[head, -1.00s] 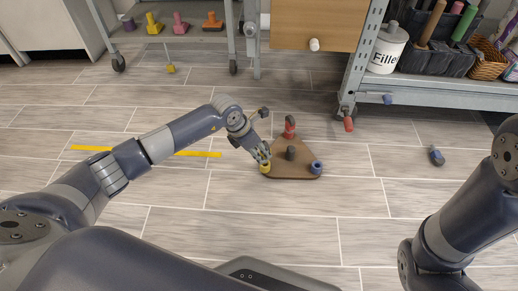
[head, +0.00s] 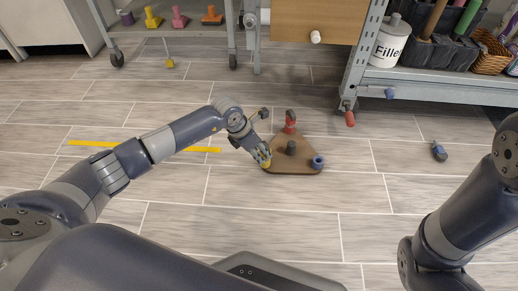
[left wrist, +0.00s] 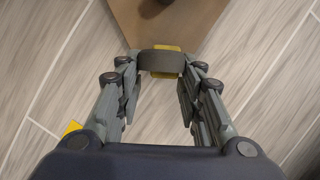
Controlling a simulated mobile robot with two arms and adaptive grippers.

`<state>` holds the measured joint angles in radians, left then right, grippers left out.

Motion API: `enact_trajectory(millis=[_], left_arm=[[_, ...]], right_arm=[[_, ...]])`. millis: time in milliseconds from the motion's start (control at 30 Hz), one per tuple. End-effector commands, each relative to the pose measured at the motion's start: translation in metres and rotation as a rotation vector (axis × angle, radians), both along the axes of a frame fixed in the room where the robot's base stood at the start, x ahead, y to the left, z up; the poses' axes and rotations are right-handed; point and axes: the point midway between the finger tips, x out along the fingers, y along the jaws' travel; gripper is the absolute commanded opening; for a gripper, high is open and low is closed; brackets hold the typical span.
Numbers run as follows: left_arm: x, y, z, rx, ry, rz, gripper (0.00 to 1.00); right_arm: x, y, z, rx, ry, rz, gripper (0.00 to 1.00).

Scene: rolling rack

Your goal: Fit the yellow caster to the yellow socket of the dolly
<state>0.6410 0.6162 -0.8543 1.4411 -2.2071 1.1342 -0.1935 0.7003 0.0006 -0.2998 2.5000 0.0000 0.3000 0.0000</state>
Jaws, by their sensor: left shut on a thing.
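The dolly (head: 283,169) is a brown triangular board on the floor, with a dark knob at its middle. A red caster (head: 290,124) stands at its far corner, and a blue socket (head: 317,162) is at its right corner. My left gripper (head: 264,157) is at its left corner, over the yellow socket (head: 266,166), mostly hidden there. In the left wrist view, a dark wheel with yellow around it, the yellow caster (left wrist: 161,62), is between the fingertips of my left gripper (left wrist: 160,80) at the board's corner. Whether it is seated is unclear. My right gripper is out of view.
A blue caster (head: 439,152) lies on the floor at the right. A yellow strip (head: 95,143) lies on the floor behind my left arm. A cart (head: 180,31) and a metal shelf (head: 440,82) stand at the back. The floor around the dolly is clear.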

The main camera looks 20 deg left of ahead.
Motion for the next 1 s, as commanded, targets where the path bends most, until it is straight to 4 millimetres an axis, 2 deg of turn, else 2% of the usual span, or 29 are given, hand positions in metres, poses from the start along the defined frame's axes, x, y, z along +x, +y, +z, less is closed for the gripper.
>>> enact_trajectory(millis=[300,333,400,433,767,867,1000], left_arm=[[0.000,0.000,-0.010,0.000,0.000,0.000,0.09],[0.000,0.000,-0.009,0.000,0.000,0.000,0.39],[0.000,0.000,-0.009,0.000,0.000,0.000,0.55],[0.000,0.000,-0.009,0.000,0.000,0.000,0.58],[0.000,0.000,-0.008,0.001,0.001,0.000,0.58],[-0.002,0.003,-0.002,0.001,-0.001,0.001,0.58],[-0.007,0.009,0.017,0.002,-0.003,0.000,0.58]], right_arm=[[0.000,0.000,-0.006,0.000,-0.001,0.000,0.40],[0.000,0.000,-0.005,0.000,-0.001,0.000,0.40],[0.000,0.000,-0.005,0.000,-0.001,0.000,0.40],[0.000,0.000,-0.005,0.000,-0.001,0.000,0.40],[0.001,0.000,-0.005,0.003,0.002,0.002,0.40],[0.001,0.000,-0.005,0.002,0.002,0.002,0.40],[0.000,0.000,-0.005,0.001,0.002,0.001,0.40]])
